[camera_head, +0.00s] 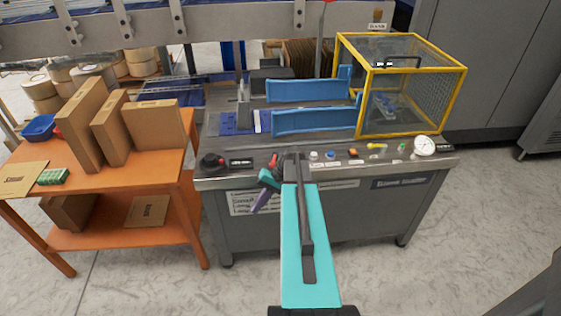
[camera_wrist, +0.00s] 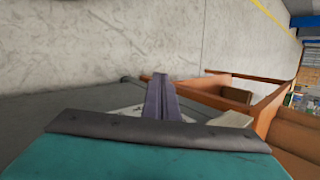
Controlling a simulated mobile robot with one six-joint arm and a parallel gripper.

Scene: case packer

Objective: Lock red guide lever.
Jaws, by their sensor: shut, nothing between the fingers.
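A small red lever (camera_head: 273,160) stands on the front edge of the case packer's top, just left of the row of buttons; I take it to be the red guide lever. Its lower end is close to my wrist, and its exact angle is too small to tell. My gripper (camera_head: 258,206) is in front of the machine's front panel, below and slightly left of the lever, pointing down-left. In the wrist view, my purple fingers (camera_wrist: 160,84) are together with nothing between them. The red lever does not show in the wrist view.
The case packer (camera_head: 325,205) has blue guide rails (camera_head: 313,121) and a yellow-framed guard (camera_head: 411,70). A black knob (camera_head: 211,161) is left of the lever; buttons and a gauge (camera_head: 424,146) are right. An orange table (camera_head: 120,238) with cartons stands left. Floor in front is clear.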

